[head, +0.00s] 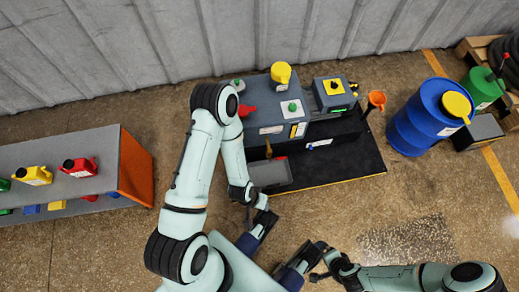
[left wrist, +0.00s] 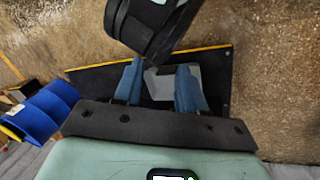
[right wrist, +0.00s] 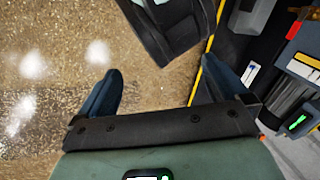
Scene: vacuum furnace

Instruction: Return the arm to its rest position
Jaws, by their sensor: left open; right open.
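My left arm comes in from the left in the head view, bent with its elbow raised near the grey machine. My left gripper (head: 256,205) is low, in front of the black mat. In the left wrist view its blue fingers (left wrist: 158,88) are apart with nothing held; the mat and a grey block show beyond them. My right arm comes in from the lower right. My right gripper (head: 314,264) is over the open floor. In the right wrist view its fingers (right wrist: 168,92) are spread and empty, with floor and the mat's yellow edge beyond.
The grey machine (head: 262,92) with a yellow top part stands on the black mat (head: 350,165). A blue barrel (head: 420,120) and a green drum (head: 482,88) stand right. A shelf (head: 105,160) with coloured jugs is left. Floor around the right gripper is clear.

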